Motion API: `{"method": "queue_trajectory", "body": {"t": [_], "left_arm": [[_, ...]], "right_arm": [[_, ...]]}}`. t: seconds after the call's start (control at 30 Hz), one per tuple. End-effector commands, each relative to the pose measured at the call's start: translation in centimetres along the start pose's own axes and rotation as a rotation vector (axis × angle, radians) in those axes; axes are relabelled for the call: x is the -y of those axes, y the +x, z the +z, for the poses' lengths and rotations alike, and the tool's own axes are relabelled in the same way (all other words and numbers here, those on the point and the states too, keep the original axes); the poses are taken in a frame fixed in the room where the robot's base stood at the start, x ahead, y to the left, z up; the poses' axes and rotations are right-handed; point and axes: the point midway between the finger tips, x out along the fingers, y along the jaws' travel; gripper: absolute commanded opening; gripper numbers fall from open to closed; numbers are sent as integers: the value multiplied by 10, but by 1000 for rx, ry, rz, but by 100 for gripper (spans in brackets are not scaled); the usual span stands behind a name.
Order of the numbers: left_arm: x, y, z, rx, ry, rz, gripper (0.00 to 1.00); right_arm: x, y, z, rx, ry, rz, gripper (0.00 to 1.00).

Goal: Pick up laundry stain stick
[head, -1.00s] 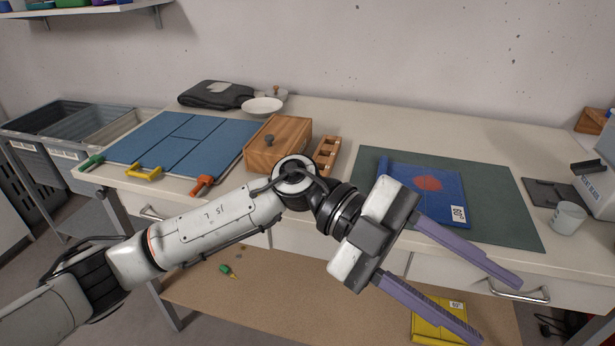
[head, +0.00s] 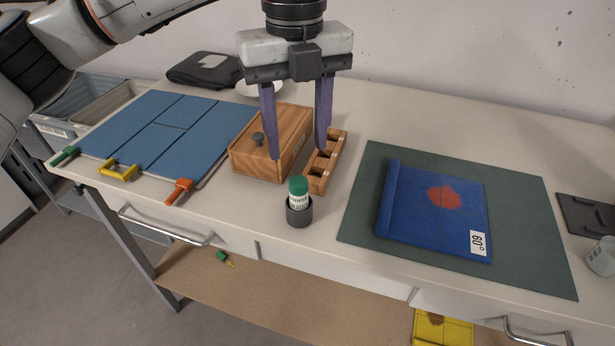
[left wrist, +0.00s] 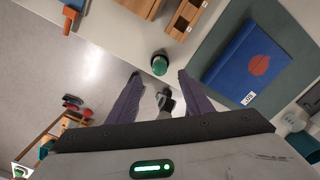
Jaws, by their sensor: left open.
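The laundry stain stick (head: 298,192) is a white tube with a green cap. It stands upright in a dark round holder (head: 299,212) near the front edge of the counter. In the left wrist view the stick (left wrist: 159,65) shows from above, beyond and between the fingertips. My left gripper (head: 298,155) is open and empty, its purple fingers pointing down above and behind the stick in the head view. It is apart from the stick. My right gripper is not in view.
A wooden box with a knob (head: 262,150) and a slotted wooden rack (head: 325,165) stand just behind the stick. A blue folded cloth with a red stain (head: 430,215) lies on a green mat (head: 530,240) to the right. A blue panel board (head: 165,130) lies left.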

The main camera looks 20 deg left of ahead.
Motion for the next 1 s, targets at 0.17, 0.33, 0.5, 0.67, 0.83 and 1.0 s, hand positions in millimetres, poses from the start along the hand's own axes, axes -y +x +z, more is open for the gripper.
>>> {"method": "queue_trajectory", "body": {"t": [0.17,0.33,0.5,0.67,0.83,1.0], "left_arm": [[-1,28,0,-3,1,5,46],[0,44,0,-2,2,1,46],[0,61,0,-4,2,3,46],[1,86,2,-4,3,2,46],[2,96,2,-2,3,-1,46],[2,97,2,-2,3,-1,46]], "right_arm": [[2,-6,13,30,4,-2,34],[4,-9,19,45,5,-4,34],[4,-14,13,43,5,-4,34],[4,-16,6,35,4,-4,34],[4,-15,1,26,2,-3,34],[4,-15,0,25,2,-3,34]]}}
